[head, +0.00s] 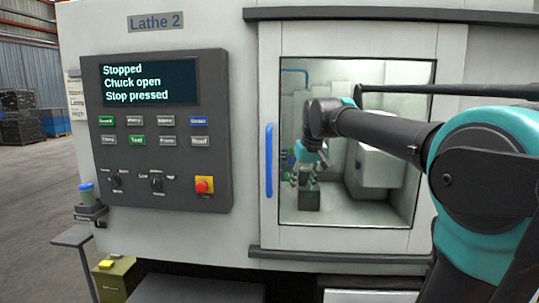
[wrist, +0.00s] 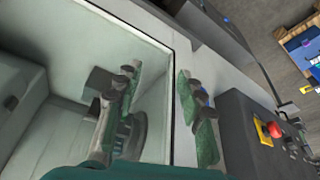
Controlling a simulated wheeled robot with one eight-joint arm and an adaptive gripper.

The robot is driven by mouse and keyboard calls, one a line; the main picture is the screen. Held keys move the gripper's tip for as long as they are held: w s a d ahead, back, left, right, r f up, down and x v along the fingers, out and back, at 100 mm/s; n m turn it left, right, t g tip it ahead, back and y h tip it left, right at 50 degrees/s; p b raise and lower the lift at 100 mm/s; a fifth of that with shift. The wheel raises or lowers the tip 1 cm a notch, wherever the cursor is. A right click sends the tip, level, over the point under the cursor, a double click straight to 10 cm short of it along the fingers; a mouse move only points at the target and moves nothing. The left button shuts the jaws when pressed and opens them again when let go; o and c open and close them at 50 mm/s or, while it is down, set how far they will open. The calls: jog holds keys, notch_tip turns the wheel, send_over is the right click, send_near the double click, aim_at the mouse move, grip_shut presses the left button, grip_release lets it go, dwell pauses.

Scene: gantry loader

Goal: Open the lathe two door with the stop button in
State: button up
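The Lathe 2 door (head: 350,243) looks shut, with a large window and a vertical blue handle (head: 269,160) on its left edge. The red stop button (head: 203,185) sits on a yellow base; the display (head: 150,83) reads "Stopped, Chuck open, Stop pressed". The stop button also shows in the wrist view (wrist: 273,130). My gripper (head: 304,178) is in front of the window, right of the handle and apart from it. In the wrist view my gripper (wrist: 157,75) has its fingers spread with nothing between them.
The control panel (head: 215,120) stands left of the door. A blue-capped post (head: 86,194) is at the lathe's left corner, with a small side shelf (head: 72,236) below. A yellow-green box (head: 116,278) stands low at the left. Open floor lies farther left.

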jog(key=n, duration=0.1)
send_near(270, 146)
jog(key=w+d+f, duration=0.1)
jog(key=d+f, duration=0.4)
jog(key=f, duration=0.2)
jog(key=s+a+r+n+y, duration=0.1)
jog(key=s+a+r+n, duration=0.15)
jog(key=r, duration=0.85)
jog(key=shift+m, duration=0.45)
jog(key=x, duration=1.7)
jog(key=shift+a+f, duration=0.2)
jog(key=shift+a, duration=0.2)
grip_shut()
